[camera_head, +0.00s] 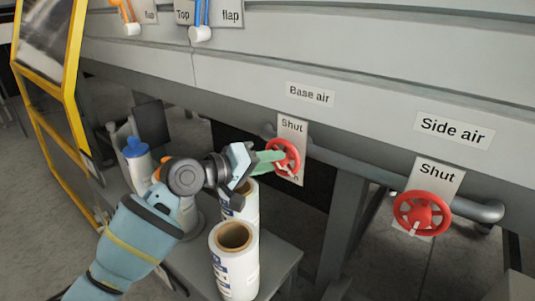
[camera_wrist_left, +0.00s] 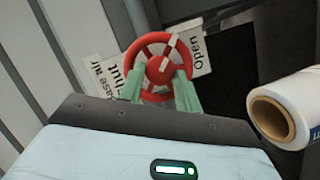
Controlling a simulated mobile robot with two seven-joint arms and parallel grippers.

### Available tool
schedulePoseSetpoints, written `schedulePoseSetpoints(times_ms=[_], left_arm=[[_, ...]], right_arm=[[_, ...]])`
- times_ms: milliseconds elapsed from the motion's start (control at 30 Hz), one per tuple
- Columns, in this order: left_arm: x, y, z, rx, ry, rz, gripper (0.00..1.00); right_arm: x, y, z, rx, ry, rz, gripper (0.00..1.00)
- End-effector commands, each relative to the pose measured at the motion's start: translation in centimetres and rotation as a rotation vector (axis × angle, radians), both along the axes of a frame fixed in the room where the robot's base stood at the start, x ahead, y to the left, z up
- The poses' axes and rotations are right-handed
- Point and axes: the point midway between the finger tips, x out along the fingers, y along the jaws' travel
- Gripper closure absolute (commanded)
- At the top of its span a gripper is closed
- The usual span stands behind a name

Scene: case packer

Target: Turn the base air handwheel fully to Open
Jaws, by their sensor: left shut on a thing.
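The red base air handwheel (camera_head: 286,157) is mounted on a pipe below the "Base air" label (camera_head: 310,94). A plate behind it reads "Shut" (camera_head: 292,126) above the wheel; the word below is mostly hidden. My left gripper (camera_head: 276,158) reaches the wheel from the left, its green fingers shut on the rim. In the left wrist view the handwheel (camera_wrist_left: 160,68) sits between the green fingertips (camera_wrist_left: 162,85), with "Open" (camera_wrist_left: 202,53) on the right part of the plate. A white mark on the wheel points toward the upper right there. My right gripper is not in view.
A second red handwheel (camera_head: 422,213) for "Side air" (camera_head: 454,130) is at the right. White film rolls (camera_head: 236,262) stand on a grey stand (camera_head: 277,262) just below my left gripper. A blue-capped bottle (camera_head: 138,160) stands left of my wrist. A yellow-framed guard (camera_head: 70,100) is at far left.

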Motion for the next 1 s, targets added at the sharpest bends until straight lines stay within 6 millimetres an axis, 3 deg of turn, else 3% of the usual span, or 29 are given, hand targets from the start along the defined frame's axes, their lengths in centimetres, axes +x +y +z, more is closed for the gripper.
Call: schedulePoseSetpoints(times_ms=[33, 500, 1000], left_arm=[[-0.1, 0.0, 0.8, 0.038, -0.031, -0.001, 0.89], [-0.3, -0.3, 1.1, 0.391, -0.289, 0.000, 0.89], [-0.4, -0.6, 0.8, 0.626, -0.460, 0.000, 0.89]], right_arm=[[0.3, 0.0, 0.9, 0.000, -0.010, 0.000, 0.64], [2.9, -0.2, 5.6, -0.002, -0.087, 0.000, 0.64], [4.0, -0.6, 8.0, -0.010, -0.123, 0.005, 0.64]])
